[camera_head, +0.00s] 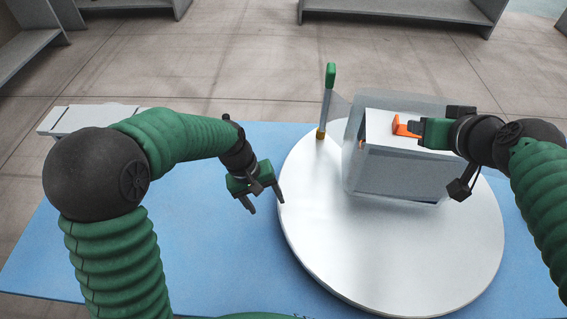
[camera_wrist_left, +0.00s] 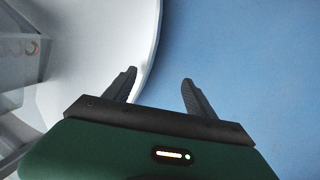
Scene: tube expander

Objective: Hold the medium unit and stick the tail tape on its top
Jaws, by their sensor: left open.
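The medium unit appears to be the grey-white box (camera_head: 405,172) wrapped in translucent film, standing on a round white turntable (camera_head: 390,265). Its film-covered side also shows at the left edge of the left wrist view (camera_wrist_left: 18,65). My left gripper (camera_head: 265,204) is open and empty beside the turntable's left rim, apart from the box; its spread fingers show in the left wrist view (camera_wrist_left: 160,76). My right gripper (camera_head: 422,130) is at the box's top, next to an orange piece (camera_head: 402,126). Its fingers are too hidden to tell their state. I cannot make out the tail tape.
A green-topped post (camera_head: 329,85) stands at the turntable's back left, with clear film between it and the box. The blue table (camera_head: 225,270) is bare left of the turntable. A light grey object (camera_head: 85,118) lies at the table's back left.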

